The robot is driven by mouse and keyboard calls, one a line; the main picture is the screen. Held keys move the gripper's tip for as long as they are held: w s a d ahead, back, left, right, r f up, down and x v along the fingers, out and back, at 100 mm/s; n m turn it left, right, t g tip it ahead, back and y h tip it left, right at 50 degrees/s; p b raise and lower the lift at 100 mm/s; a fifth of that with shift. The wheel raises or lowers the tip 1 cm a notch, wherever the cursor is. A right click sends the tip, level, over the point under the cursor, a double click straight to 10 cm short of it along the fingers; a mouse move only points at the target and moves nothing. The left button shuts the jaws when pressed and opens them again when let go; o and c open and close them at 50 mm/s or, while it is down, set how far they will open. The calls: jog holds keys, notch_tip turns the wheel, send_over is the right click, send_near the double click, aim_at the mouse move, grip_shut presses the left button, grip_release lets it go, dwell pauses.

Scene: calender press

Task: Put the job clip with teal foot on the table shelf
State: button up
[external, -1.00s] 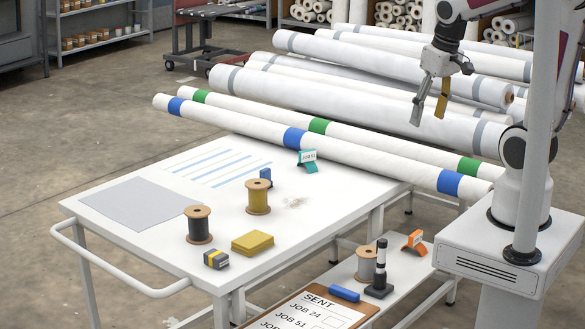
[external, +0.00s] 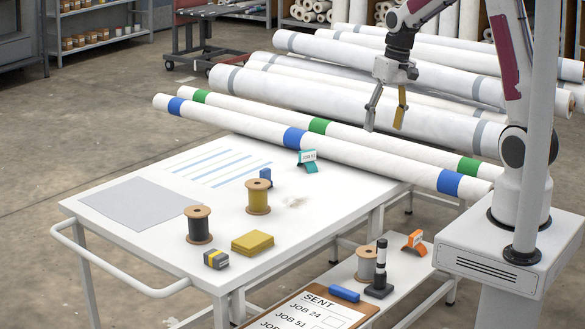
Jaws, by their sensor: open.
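The job clip with teal foot (external: 308,161) stands on the white table (external: 340,205), near its far edge and beside the front roll. Its white label faces the camera. My gripper (external: 383,130) is open and empty, pointing down above the rolls, to the right of the clip and higher than it. A lower white shelf (external: 408,277) at the table's right side may be the table shelf. A job clip with orange foot (external: 414,241) stands on it.
On the table are a yellow spool (external: 258,197), a dark spool (external: 199,225), a yellow pad (external: 253,241) and a small blue object (external: 265,176).

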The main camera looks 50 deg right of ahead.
jog(key=w+d+f, duration=0.3)
jog(key=w+f, duration=0.3)
jog(key=w, duration=0.1)
jog(key=w+d+f+m+t, duration=0.1)
jog(key=w+d+f, duration=0.2)
jog(key=w+f, duration=0.3)
jog(key=w+d+f+m+t, duration=0.1)
jog(key=w+d+f, duration=0.3)
jog(key=w+f, duration=0.2)
jog(key=shift+w+d+y, duration=0.1)
jog(key=shift+w+y, duration=0.3)
jog(key=shift+w, duration=0.6)
jog(key=w, duration=0.1)
jog(key=w+d, duration=0.1)
jog(key=w, duration=0.1)
jog(key=shift+w+d+f+t, duration=0.15)
jog(key=shift+w+f+t, duration=0.15)
jog(key=shift+f, duration=0.1)
notch_tip(320, 180, up, 4)
jog(key=t, duration=0.2)
send_over(310, 151)
jog(key=s, duration=0.3)
jog(key=shift+d+h, duration=0.3)
jog(key=shift+h, duration=0.1)
jog(key=shift+f, duration=0.1)
jog(key=shift+x, duration=1.15)
